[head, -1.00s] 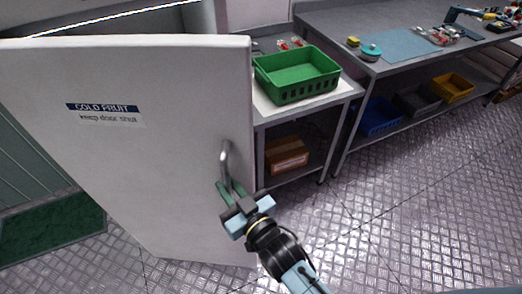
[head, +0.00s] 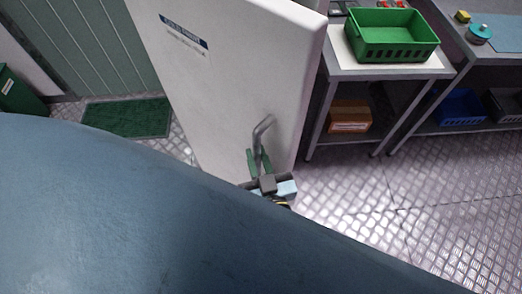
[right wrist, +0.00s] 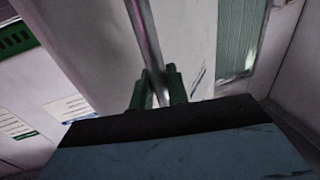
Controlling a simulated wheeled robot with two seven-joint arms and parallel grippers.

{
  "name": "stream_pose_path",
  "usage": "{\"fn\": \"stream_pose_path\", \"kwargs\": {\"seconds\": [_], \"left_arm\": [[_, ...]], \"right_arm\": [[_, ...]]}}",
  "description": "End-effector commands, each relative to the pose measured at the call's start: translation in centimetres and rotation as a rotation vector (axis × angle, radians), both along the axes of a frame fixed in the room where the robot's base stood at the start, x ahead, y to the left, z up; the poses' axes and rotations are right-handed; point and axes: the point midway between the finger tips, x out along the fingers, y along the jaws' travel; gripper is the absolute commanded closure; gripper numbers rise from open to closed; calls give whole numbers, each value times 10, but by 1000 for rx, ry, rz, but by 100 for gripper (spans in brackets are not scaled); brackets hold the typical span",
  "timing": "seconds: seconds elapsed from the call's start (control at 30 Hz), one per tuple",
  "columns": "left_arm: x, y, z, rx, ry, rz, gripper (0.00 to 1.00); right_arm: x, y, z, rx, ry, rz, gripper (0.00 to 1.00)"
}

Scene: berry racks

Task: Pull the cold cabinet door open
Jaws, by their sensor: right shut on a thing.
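The white cold cabinet door (head: 235,75) stands swung out in the head view, with a blue label strip (head: 184,30) near its top. Its grey metal bar handle (head: 262,130) is near the door's right edge. My right gripper (head: 259,162) has its green fingers on either side of the handle's lower part and is shut on it. In the right wrist view the handle (right wrist: 147,45) runs down between the two green fingers (right wrist: 157,88). My left gripper is not in view. The cabinet's inside is hidden behind the door.
A blue bin (head: 460,106) sits under the bench further right. A green mat (head: 127,117) lies on the floor at left. My own blue body part covers the lower left.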

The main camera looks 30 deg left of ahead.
Motion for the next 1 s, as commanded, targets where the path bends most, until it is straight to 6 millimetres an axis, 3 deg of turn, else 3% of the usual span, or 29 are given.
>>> {"fn": "stream_pose_path", "kwargs": {"seconds": [0.07, 0.1, 0.23, 0.63, 1.0], "left_arm": [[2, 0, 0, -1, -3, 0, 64], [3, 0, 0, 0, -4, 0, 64], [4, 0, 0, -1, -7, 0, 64], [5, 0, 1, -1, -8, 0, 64], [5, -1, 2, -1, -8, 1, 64]], "right_arm": [[0, 1, 1, 2, -1, 0, 100], [0, 1, 1, 2, -1, 0, 81], [0, 1, 1, 1, 0, -1, 65], [-6, -6, 0, 0, 1, -2, 65], [-65, -57, -1, -2, 4, 0, 65]]}}
